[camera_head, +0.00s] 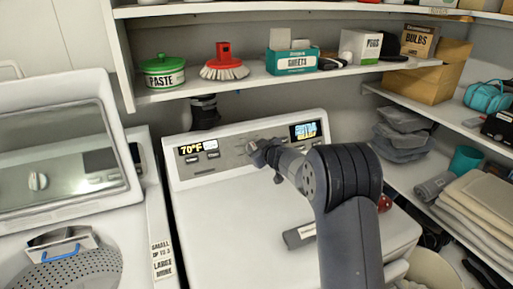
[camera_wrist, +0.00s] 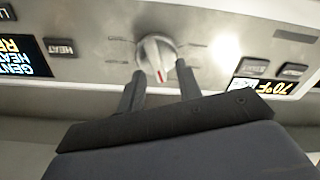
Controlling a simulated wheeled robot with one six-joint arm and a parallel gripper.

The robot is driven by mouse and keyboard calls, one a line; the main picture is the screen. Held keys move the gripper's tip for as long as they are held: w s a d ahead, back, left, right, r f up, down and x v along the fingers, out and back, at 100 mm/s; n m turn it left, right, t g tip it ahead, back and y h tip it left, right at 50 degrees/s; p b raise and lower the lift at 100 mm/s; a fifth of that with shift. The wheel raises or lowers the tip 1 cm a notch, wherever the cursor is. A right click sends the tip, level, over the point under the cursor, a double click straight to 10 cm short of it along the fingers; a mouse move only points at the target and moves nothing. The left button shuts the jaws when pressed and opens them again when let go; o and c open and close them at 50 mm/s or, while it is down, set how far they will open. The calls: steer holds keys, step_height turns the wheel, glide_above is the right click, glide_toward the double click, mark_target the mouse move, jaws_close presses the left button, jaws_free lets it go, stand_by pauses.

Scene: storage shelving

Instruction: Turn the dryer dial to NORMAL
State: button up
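The dryer's control panel (camera_head: 226,154) stands at the back of the white dryer (camera_head: 240,222). Its dial (camera_wrist: 155,52) is a silver knob with a pale ridge and a red mark; the wrist view shows the panel upside down. The red mark lies toward the gripper side of the dial. Faint labels around the dial are too small to read. My gripper (camera_wrist: 160,68) is open, one finger on each side of the dial's near edge; I cannot tell whether they touch it. In the head view my gripper (camera_head: 262,151) largely hides the dial.
Two lit displays, 70°F (camera_head: 191,149) and a blue one (camera_head: 305,130), flank the dial. A shelf (camera_head: 215,84) with a paste pot (camera_head: 163,72), brush (camera_head: 223,65) and boxes hangs above. The washer (camera_head: 60,150) is at left; a grey-labelled item (camera_head: 300,235) lies on the dryer top.

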steer(key=shift+w+a+f, duration=0.1)
steer(key=shift+w, duration=0.45)
steer(key=shift+c, duration=0.3)
jaws_close()
